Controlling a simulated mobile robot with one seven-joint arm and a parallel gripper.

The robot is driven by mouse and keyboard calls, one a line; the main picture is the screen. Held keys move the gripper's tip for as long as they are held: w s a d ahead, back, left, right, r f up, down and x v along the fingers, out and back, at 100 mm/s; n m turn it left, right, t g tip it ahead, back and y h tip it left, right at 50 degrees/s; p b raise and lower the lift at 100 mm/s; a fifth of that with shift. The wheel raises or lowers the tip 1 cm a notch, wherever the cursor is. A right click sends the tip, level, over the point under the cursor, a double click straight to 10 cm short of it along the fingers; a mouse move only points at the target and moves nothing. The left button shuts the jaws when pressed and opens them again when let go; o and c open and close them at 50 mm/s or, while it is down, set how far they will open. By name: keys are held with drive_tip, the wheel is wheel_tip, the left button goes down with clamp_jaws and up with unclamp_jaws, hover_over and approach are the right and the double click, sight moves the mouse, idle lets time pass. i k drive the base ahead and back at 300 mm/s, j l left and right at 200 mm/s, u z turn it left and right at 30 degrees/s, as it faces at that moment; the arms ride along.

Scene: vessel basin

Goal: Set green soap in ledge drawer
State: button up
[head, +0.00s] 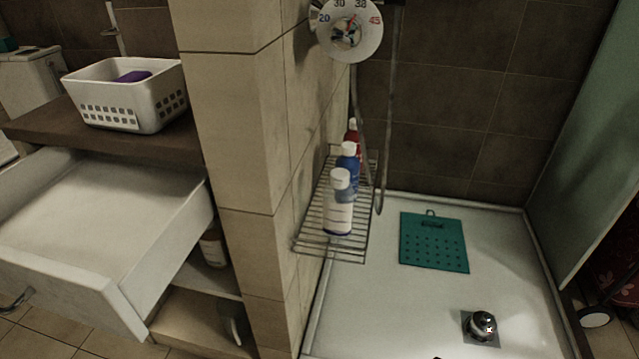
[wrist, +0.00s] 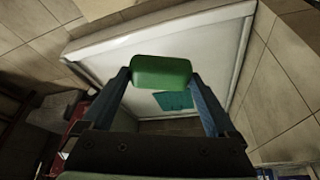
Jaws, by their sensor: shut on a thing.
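The green soap (wrist: 161,72) is a rounded block held between the fingertips of my gripper (wrist: 160,80) in the wrist view. My gripper is shut on it, with one finger on each side. The soap is above the white shower tray, with the teal mat behind it. In the head view, neither the soap nor the gripper can be clearly made out. The white drawer (head: 92,215) at the left is pulled open under a dark wooden ledge (head: 150,145). Its visible inside is bare.
A white basket (head: 150,112) with a purple item (head: 132,76) stands on the ledge. A tiled wall (head: 232,130) separates the drawer from the shower. A wire rack (head: 310,225) holds several bottles. A teal mat (head: 433,241) lies on the shower tray (head: 390,310), near a dark round object (head: 482,326).

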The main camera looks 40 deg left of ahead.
sight(81, 238)
drive_tip(key=k+u, duration=0.25)
drive_tip(key=u, duration=0.2)
drive_tip(key=k+j+u, duration=0.2)
drive_tip(key=u, duration=0.3)
